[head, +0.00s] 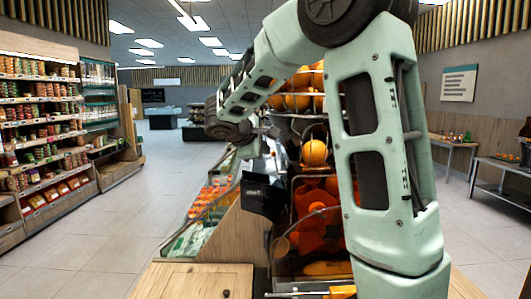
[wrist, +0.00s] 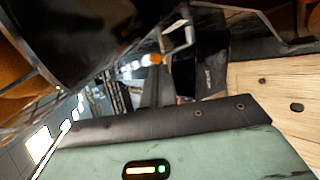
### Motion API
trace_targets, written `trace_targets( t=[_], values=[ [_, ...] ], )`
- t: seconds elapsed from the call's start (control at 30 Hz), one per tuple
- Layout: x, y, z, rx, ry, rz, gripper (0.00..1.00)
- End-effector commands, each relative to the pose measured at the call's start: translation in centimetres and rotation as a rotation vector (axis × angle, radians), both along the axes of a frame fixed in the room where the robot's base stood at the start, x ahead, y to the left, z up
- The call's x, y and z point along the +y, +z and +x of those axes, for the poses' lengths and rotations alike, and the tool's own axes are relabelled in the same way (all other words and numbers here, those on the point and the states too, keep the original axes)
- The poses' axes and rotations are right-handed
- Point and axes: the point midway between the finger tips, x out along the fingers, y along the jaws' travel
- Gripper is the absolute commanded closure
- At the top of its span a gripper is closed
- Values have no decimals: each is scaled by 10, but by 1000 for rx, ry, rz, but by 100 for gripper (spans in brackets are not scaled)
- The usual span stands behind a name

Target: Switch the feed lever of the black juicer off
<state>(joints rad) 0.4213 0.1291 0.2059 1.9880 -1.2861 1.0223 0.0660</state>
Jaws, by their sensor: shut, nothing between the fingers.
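The black juicer (head: 281,240) stands in the middle of the head view, partly behind my arm. It has a wire basket of oranges (head: 297,102) on top, one orange (head: 315,153) below it and orange pressing parts (head: 312,232) behind a clear front. I cannot make out the feed lever for certain in the head view. In the wrist view, the juicer's dark body (wrist: 95,40) fills the upper left, close by. A pale bent metal piece (wrist: 178,38) shows just beyond my gripper (wrist: 166,72); I cannot tell whether it is the lever.
A wooden counter (head: 205,278) lies at front left. A sloped produce display (head: 212,205) stands left of the juicer. Stocked shelves (head: 45,130) line the left wall, with open floor (head: 110,235) between. Tables (head: 455,145) stand at the right.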

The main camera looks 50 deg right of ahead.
Motion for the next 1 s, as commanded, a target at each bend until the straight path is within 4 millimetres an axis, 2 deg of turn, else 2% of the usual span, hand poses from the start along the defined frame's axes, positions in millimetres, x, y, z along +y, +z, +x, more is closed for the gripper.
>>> trace_targets(
  t=[0.07, 0.27, 0.53, 0.7, 1.0],
  values=[
    [0, 8, 2, -2, -1, 0, 100],
    [23, 19, -1, -4, 1, -1, 100],
    [61, 43, -6, -4, 2, 0, 100],
    [77, 56, -8, -4, 0, 0, 100],
    [83, 61, -10, 1, -1, 1, 100]
  ],
)
